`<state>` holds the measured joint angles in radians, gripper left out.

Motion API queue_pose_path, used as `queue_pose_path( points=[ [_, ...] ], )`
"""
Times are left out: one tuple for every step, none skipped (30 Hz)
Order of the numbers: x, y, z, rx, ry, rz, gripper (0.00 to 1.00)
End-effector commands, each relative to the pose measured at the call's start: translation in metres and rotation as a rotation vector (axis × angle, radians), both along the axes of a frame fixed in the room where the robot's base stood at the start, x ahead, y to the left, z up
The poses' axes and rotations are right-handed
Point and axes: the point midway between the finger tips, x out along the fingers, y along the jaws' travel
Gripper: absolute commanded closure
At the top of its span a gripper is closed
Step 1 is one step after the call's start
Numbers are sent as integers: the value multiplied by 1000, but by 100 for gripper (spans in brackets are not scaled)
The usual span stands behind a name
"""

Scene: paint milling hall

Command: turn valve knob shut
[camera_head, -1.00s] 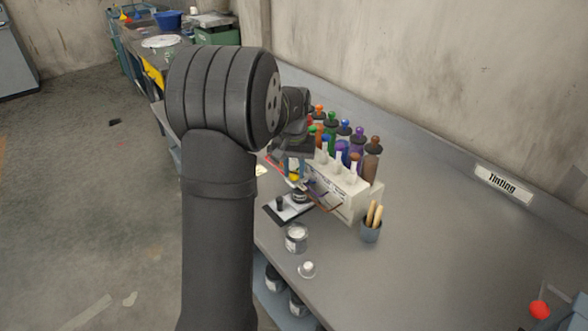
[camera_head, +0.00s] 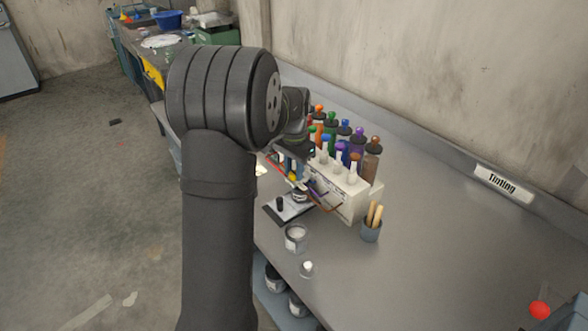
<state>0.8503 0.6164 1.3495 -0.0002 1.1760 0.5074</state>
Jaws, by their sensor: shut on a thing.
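The tinting machine (camera_head: 352,201), a pale box with several coloured bottles on top, stands on the grey bench. My gripper (camera_head: 292,170) is at its left front, small and partly hidden behind my own arm. It is shut on what appears to be the valve knob, but the knob's shape and the contact are too small and covered to make out. Small yellow (camera_head: 293,177) and blue bits show just below the gripper. A can on a dark-edged stand (camera_head: 290,209) is below it.
An open can (camera_head: 295,238) and a small white-topped item (camera_head: 307,269) stand near the bench's front edge. A grey cup (camera_head: 371,232) with wooden sticks is right of the machine. The bench (camera_head: 440,260) is clear further right. A red ball-like thing (camera_head: 539,310) is at lower right.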

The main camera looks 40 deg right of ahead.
Motion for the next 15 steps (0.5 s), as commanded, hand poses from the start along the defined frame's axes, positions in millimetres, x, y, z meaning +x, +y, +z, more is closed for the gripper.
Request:
queue_pose_path(
  points=[
    [0, 0, 1, -2, -1, -3, 96],
    [0, 0, 1, -2, -1, -4, 96],
    [0, 0, 1, -2, -1, -5, 96],
    [0, 0, 1, -2, -1, -5, 96],
    [0, 0, 1, -2, -1, -5, 96],
    [0, 0, 1, -2, -1, -5, 96],
    [0, 0, 1, -2, -1, -5, 96],
    [0, 0, 1, -2, -1, -5, 96],
    [0, 0, 1, -2, -1, -5, 96],
    [0, 0, 1, -2, -1, -5, 96],
    [0, 0, 1, -2, -1, -5, 96],
    [0, 0, 1, -2, -1, -5, 70],
    [0, 0, 1, -2, -1, -4, 64],
    [0, 0, 1, -2, -1, -4, 58],
    [0, 0, 1, -2, -1, -4, 52]
  ],
)
